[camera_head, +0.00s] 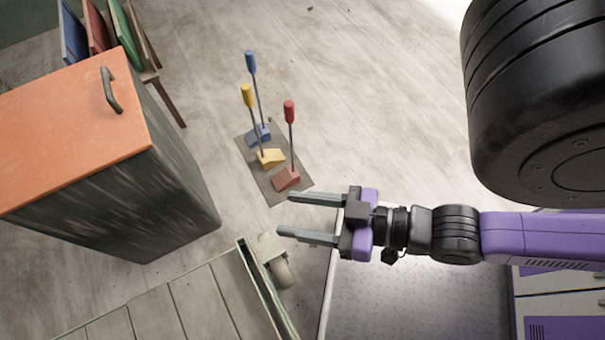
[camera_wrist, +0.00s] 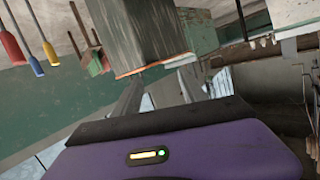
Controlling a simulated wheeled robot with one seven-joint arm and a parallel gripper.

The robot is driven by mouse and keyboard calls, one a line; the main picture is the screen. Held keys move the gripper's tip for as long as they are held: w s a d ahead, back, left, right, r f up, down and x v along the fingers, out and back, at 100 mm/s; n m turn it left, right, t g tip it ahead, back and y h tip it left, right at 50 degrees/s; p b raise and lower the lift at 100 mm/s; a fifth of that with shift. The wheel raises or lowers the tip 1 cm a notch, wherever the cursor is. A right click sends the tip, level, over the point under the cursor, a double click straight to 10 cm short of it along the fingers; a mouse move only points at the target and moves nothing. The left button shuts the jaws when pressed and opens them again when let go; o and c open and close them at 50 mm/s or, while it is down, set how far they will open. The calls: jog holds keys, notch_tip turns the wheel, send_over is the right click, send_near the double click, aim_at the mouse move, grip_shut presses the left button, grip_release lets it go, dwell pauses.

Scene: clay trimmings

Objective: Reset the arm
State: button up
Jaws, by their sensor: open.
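My gripper (camera_head: 285,216) is open and empty in the head view. Its two grey fingers are parallel and point left, with a clear gap between them. My purple arm stretches in from the right edge, roughly level across the picture. In the wrist view the purple gripper body fills the bottom, and the fingers (camera_wrist: 160,94) reach up toward a dark bin. Nothing is between the fingers.
A dark bin with an orange lid (camera_head: 60,125) stands at left. A planked cart (camera_head: 190,300) is at lower left. Upper-middle floor is clear.

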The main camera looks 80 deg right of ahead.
jog(key=shift+s+a+r+n, duration=0.15)
jog(key=shift+s+r+n, duration=0.15)
jog(key=shift+r+n, duration=0.45)
jog(key=shift+f, duration=0.2)
notch_tip(320, 180, up, 23)
jog(key=p, duration=2.3)
jog(key=shift+r, duration=0.15)
